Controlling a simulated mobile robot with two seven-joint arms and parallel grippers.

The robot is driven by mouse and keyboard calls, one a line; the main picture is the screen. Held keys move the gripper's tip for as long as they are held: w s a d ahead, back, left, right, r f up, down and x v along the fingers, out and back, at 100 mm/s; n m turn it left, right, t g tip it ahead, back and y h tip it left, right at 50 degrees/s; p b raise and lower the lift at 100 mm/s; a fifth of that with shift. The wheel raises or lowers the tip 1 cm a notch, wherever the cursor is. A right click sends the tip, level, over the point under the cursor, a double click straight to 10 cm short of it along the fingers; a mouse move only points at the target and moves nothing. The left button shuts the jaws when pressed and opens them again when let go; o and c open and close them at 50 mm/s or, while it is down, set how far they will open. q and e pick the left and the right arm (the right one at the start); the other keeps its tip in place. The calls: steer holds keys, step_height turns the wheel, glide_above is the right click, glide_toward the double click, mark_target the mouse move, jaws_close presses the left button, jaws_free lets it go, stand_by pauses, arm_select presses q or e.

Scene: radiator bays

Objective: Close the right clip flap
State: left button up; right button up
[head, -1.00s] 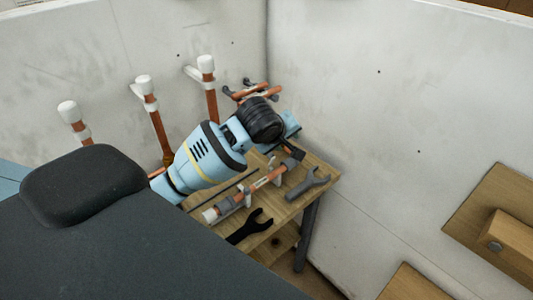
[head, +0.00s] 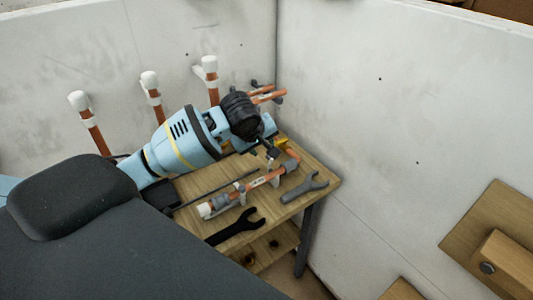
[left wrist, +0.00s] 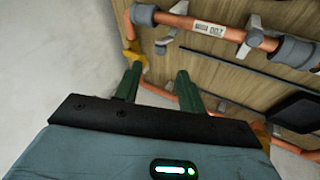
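A copper pipe (head: 262,181) with a white label and grey end fittings lies across clips on the wooden bench. The right clip (head: 274,170) is pale and sits near the pipe's far right end; in the left wrist view it shows beside the pipe (left wrist: 166,40). I cannot tell its flap's angle. The left clip (head: 241,190) is nearer the white-capped end; it also shows in the left wrist view (left wrist: 251,38). My left gripper (head: 274,154) is above the bench near the right clip. Its green fingers (left wrist: 160,85) are apart and empty. My right gripper is out of view.
A grey wrench (head: 304,187) and a black wrench (head: 236,228) lie in front of the pipe. A thin dark rod (head: 218,190) lies behind it. Capped copper pipes (head: 152,88) stand along the white wall. A yellow piece (head: 282,143) is by the right end.

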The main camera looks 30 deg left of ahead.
arm_select(q)
steer(key=x, duration=0.7)
steer(key=shift+d, duration=0.1)
steer(key=shift+c, duration=0.4)
jaws_close()
